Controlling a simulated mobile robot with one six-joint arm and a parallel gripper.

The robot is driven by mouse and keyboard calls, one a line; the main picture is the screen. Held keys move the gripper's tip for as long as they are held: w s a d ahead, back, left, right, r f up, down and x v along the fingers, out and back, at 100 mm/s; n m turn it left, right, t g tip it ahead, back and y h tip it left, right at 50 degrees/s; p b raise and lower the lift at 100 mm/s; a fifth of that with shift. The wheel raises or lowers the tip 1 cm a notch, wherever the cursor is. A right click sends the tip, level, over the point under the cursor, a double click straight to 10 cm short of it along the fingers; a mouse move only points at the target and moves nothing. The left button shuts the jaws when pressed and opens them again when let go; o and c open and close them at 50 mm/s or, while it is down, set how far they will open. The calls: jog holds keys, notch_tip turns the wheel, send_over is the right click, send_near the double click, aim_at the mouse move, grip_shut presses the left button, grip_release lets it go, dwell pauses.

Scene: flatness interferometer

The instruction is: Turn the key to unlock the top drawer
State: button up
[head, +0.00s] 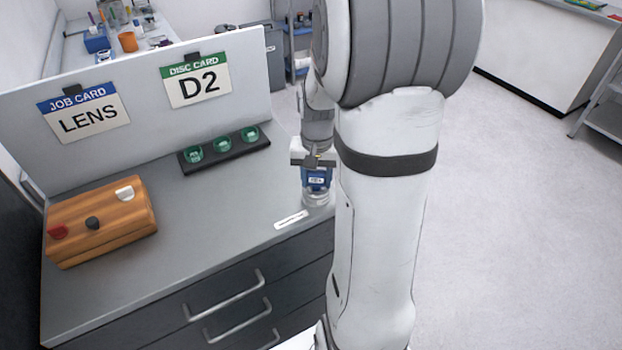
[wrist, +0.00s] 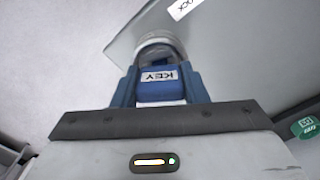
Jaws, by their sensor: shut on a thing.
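The blue key (head: 316,182), labelled KEY, stands upright over a round grey lock (head: 316,197) at the right front corner of the grey cabinet top. My gripper (head: 314,166) points down from above and is shut on the key. In the wrist view the key (wrist: 160,80) sits between the jaws (wrist: 160,98), with the lock's metal ring (wrist: 160,46) just beyond it. The key's lower end is hidden. The top drawer (head: 290,266) is closed, with a silver handle (head: 225,296).
A white label strip (head: 291,220) lies beside the lock. A wooden block (head: 104,236) with coloured knobs is at left. A black rack (head: 222,152) holds green discs near the upright panel (head: 150,60). The middle of the top is clear. Open floor (head: 510,220) is at right.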

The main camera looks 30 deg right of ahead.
jog(key=m, duration=0.3)
dwell(0.4)
jog(key=m, duration=0.2)
jog(key=shift+m, duration=0.9)
jog(key=shift+m, duration=1.7)
